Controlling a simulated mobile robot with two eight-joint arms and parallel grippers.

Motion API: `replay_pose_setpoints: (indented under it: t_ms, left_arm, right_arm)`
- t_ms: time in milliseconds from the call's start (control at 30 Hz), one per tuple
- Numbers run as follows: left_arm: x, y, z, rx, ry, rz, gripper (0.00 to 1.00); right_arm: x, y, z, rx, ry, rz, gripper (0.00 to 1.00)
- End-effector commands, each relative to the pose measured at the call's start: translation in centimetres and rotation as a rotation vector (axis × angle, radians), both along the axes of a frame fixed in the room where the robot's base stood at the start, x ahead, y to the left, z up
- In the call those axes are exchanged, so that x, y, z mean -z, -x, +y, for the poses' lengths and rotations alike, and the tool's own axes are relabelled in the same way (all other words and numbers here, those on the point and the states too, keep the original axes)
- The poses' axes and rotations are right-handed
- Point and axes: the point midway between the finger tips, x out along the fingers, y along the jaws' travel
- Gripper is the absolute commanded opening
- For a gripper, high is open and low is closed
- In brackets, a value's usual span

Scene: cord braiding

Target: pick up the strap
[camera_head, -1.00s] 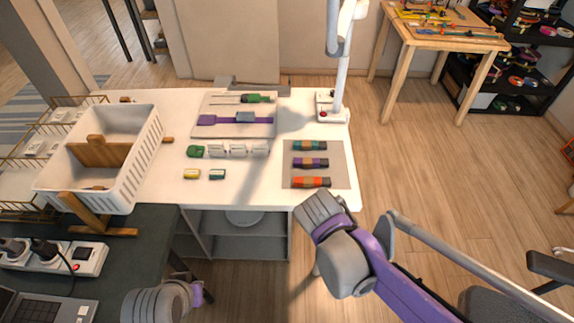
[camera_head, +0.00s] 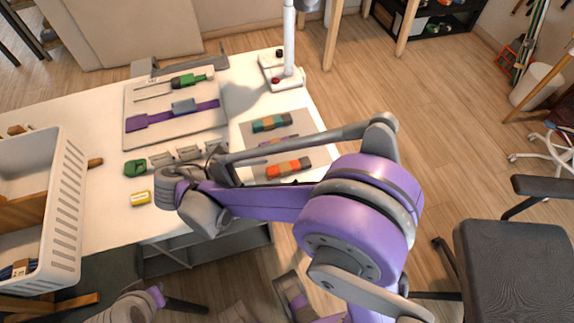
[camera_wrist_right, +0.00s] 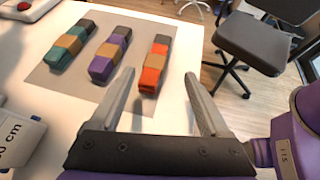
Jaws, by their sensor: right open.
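The long purple strap (camera_head: 173,115) lies flat on a pale board on the white table, with a grey-blue block across its middle. Three short banded bundles lie on a grey mat: teal (camera_wrist_right: 69,47), purple (camera_wrist_right: 110,57) and orange (camera_wrist_right: 155,66). I cannot tell which of these the task means by strap. My right gripper (camera_wrist_right: 160,75) is open and empty in the right wrist view, its fingers on either side of the orange bundle's near end, seemingly above it. In the head view my right arm partly hides the purple bundle.
A green-handled tool (camera_head: 192,80) lies on the board beside the strap. A white crate (camera_head: 68,215) stands at left. A green piece (camera_head: 136,168), grey clips and a yellow piece (camera_head: 139,198) lie nearby. A lamp base (camera_head: 281,72) stands behind the mat.

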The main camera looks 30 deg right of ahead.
Motion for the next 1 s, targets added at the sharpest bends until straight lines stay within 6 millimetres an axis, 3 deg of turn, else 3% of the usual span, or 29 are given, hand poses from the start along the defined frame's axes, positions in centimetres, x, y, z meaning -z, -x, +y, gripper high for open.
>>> replay_pose_setpoints:
  t_ms: [433, 767, 1000]
  left_arm:
    - [0.6, 0.0, 0.0, 0.000, 0.000, 0.002, 0.00]
    - [0.6, 0.0, 0.0, 0.000, 0.000, 0.002, 0.00]
    - [0.6, 0.0, 0.0, 0.000, 0.000, 0.002, 0.00]
  right_arm:
    - [2.1, 0.0, -5.4, 0.003, -0.001, -0.001, 0.80]
    - [2.4, 0.0, -6.1, 0.000, -0.002, 0.000, 0.80]
    - [2.4, 0.0, -6.0, 0.000, -0.002, 0.000, 0.37]
